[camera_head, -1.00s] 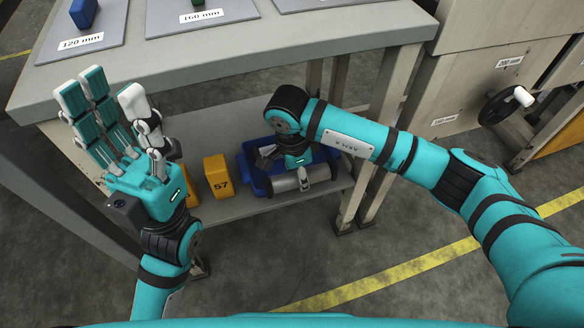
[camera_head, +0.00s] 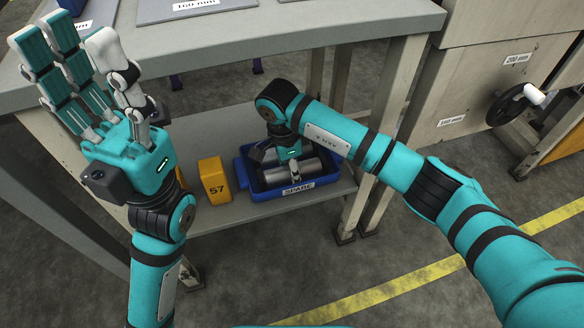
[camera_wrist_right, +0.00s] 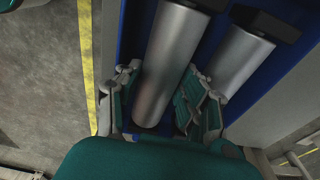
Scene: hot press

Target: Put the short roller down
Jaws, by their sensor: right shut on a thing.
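My right gripper (camera_head: 293,172) reaches down into the blue bin (camera_head: 331,182) labelled SPARE on the lower shelf. It is shut on the short roller (camera_head: 273,177), a plain grey metal cylinder. In the right wrist view, that roller (camera_wrist_right: 168,68) lies between the fingers of the right gripper (camera_wrist_right: 160,98), inside the bin's blue walls (camera_wrist_right: 125,45). Whether it touches the bin floor I cannot tell. A second grey roller (camera_wrist_right: 236,62) lies beside it, outside the fingers. My left gripper (camera_head: 76,52) is open and empty, fingers up, at the left of the head view.
A yellow block marked 57 (camera_head: 213,181) stands on the shelf (camera_head: 232,212) just left of the bin. The grey tabletop (camera_head: 330,33) is above the bin, and table legs (camera_head: 385,130) stand to its right. A machine with a handwheel (camera_head: 512,103) is at the right.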

